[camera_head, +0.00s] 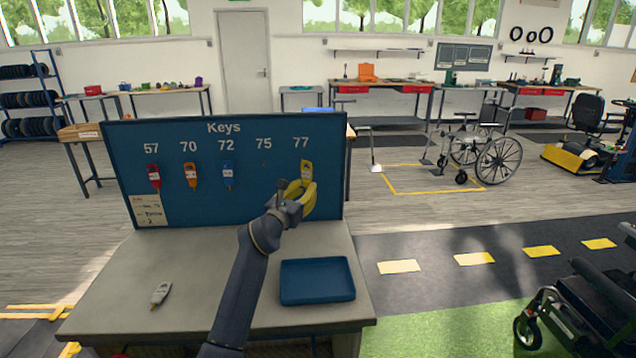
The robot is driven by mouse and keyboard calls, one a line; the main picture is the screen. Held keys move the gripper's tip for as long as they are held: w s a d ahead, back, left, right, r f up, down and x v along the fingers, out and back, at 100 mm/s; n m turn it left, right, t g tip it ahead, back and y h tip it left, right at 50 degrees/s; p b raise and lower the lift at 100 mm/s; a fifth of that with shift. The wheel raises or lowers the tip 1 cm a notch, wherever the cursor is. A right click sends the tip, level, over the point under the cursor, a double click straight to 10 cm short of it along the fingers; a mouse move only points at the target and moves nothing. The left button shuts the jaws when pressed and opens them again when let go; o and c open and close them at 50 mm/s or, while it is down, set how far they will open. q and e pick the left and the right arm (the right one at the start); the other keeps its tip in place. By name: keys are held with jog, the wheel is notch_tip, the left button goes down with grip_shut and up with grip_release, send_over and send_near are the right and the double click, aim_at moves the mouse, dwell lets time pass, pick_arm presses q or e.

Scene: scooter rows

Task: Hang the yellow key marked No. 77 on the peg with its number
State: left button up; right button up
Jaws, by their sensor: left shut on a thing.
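The blue key board (250,205) stands upright at the back of the table, with the numbers 57, 70, 72, 75 and 77 along its top. My left gripper (305,183) has its curved yellow fingers shut on the yellow key (306,170). It holds the key upright in front of the board, just below the number 77. The peg under 77 is hidden, so I cannot tell whether the key touches it. My right gripper is not in view.
Red (153,177), orange (191,175) and blue (228,174) keys hang under 57, 70 and 72. The place under 75 holds no key. A grey key (160,293) and a blue tray (317,281) lie on the table (205,305). A note (149,211) is on the board's lower left.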

pick_arm(q)
jog(key=shift+w+a+f+t, duration=0.25)
jog(key=shift+a+f+t, duration=0.05)
jog(key=shift+a+f, duration=0.1)
jog(key=shift+w+a+f, duration=0.1)
jog(key=shift+w+f, duration=0.05)
jog(key=shift+w, duration=1.5)
jog(key=shift+w+f, duration=0.15)
jog(key=shift+w, duration=1.85)
grip_shut()
jog(key=shift+w+a+f, duration=0.1)
jog(key=shift+w+f, duration=0.2)
jog(key=shift+w, duration=0.3)
jog(key=shift+w+f, duration=0.3)
jog(key=shift+w, duration=0.3)
jog(key=shift+a+f+y, duration=0.1)
jog(key=shift+f+y, duration=0.1)
jog(key=shift+y, duration=0.1)
